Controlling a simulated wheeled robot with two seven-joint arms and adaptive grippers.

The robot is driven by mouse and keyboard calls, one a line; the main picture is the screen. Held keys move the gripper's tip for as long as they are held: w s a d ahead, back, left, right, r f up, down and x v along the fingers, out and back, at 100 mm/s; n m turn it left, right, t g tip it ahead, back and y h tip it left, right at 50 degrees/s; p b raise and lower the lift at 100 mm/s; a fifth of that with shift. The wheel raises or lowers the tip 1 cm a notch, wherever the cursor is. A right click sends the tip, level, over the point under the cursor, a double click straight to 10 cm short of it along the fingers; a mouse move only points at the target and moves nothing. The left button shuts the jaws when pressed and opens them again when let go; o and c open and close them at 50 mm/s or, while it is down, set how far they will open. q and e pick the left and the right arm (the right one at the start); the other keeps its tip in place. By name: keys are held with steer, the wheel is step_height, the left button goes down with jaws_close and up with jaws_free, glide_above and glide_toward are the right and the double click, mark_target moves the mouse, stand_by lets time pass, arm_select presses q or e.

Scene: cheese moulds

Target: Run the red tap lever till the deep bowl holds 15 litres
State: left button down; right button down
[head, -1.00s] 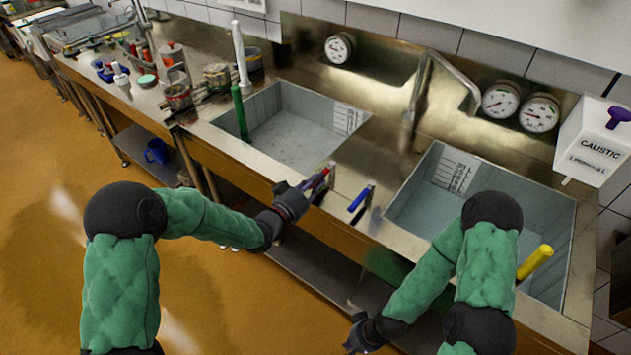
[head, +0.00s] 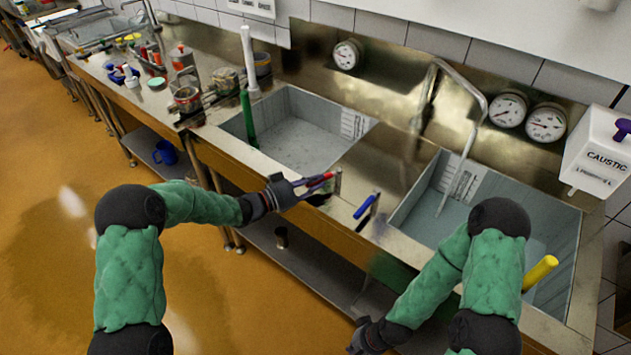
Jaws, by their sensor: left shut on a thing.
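The red tap lever (head: 318,183) stands on the front rim between the two bowls. My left gripper (head: 292,188) is shut on it. The left bowl (head: 300,140) has a pale floor and a scale plate (head: 354,124) on its wall. The right bowl (head: 420,200) has a similar scale plate (head: 470,184), partly hidden. A pale streak like water runs from the spout (head: 466,84) down into the right bowl. I cannot tell the water level, nor which bowl is the deep one. My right gripper (head: 364,338) hangs low in front of the counter, its fingers unclear.
A blue lever (head: 366,206) stands right of the red one. A green upright (head: 248,118) stands at the left bowl, a yellow handle (head: 540,272) in the right bowl. Dials (head: 507,108) and a caustic dispenser (head: 600,155) are on the wall. Pots crowd the counter's left.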

arm_select(q)
steer(key=shift+w+r, duration=0.15)
steer(key=shift+r, duration=0.1)
steer(key=c, duration=1.2)
jaws_free()
steer(key=shift+f, duration=0.1)
steer(key=v, duration=1.2)
